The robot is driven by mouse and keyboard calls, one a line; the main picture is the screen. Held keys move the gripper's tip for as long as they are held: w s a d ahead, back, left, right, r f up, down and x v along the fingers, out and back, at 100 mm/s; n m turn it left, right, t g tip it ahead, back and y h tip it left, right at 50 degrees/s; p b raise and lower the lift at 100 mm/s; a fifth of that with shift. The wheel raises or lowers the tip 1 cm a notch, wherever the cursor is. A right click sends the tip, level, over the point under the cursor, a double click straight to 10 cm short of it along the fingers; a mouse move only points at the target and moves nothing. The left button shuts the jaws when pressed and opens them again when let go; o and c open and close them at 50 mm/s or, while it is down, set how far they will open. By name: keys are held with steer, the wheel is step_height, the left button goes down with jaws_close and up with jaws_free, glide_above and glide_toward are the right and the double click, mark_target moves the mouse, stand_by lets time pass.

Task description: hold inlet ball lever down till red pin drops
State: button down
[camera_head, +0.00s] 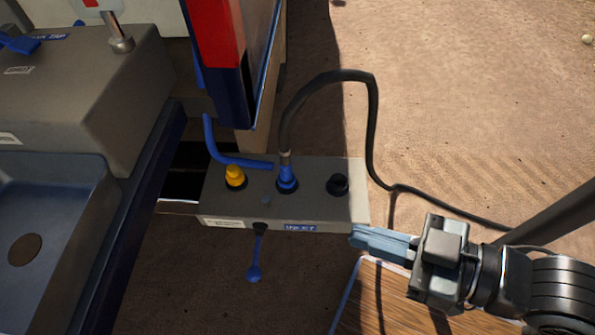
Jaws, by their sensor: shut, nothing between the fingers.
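The blue ball lever (254,272) hangs below the front face of the grey control box (345,205), its ball end pointing down toward the floor. A blue label that seems to read INLET (300,227) is on that face, just right of the lever's pivot. My gripper (354,237) comes in from the right, with its blue-grey fingers shut and empty. Its tips are close to the box's front right corner; I cannot tell if they touch it. The gripper is apart from the lever, to its right. I cannot make out a red pin.
A wooden surface (395,300) lies below my gripper. A blue-grey basin (60,225) stands left. The floor around the lever looks clear.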

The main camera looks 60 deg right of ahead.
steer(key=shift+r, duration=0.1)
steer(key=p+v, duration=0.8)
stand_by(0.5)
steer(key=w+r, duration=0.6)
steer(key=w, duration=0.1)
steer(key=shift+w, duration=0.3)
